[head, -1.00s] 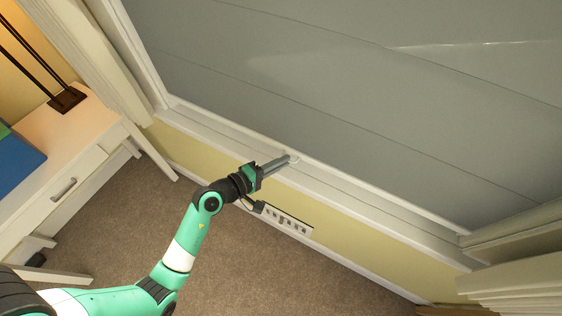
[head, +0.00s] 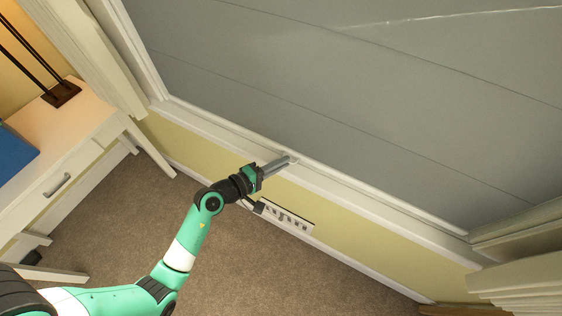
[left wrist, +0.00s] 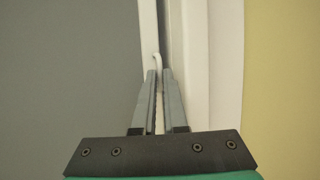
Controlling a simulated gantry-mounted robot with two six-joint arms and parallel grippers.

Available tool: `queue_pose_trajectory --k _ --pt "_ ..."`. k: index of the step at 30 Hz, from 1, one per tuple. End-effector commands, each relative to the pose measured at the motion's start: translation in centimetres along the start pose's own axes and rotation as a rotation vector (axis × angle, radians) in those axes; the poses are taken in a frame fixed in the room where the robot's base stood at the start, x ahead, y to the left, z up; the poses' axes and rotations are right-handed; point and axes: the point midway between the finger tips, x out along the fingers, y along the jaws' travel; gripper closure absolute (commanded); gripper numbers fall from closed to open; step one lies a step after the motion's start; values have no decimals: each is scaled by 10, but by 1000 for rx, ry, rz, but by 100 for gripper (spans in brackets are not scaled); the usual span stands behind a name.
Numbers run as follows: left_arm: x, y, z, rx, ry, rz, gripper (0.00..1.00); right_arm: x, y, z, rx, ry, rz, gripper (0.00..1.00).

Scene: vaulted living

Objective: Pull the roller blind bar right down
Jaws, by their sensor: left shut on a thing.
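The roller blind (head: 330,85) is a large grey sheet that covers the window in the head view. Its white bar (head: 385,188) runs along the lower edge, close to the white sill. My left gripper (head: 290,160) reaches the bar near its left part. A narrow grey strip shows between the bar and the white frame there. My right gripper is out of view.
The white sill (head: 420,236) runs below the blind, above a yellow wall. A power strip (head: 285,217) sits low on the wall below my gripper. A white desk (head: 75,160) stands at left. Pale curtains (head: 525,280) hang at right. Carpet (head: 250,270) lies open below.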

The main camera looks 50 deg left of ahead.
Motion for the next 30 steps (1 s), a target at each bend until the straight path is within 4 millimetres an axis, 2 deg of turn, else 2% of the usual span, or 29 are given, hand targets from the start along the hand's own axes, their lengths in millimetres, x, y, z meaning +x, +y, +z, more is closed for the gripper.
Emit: queue_pose_trajectory --k 3,4,8,21,26,30 --pt "0 1 0 0 -1 0 100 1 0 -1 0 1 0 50" --pt "0 1 0 0 -1 1 85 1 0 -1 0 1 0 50" --pt "0 2 0 0 -1 1 61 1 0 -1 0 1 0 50" --pt "-1 5 1 1 0 -1 60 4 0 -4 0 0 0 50" --pt "-7 29 3 2 1 1 60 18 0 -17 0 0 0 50" --pt "-16 61 7 2 1 2 60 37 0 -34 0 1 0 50"
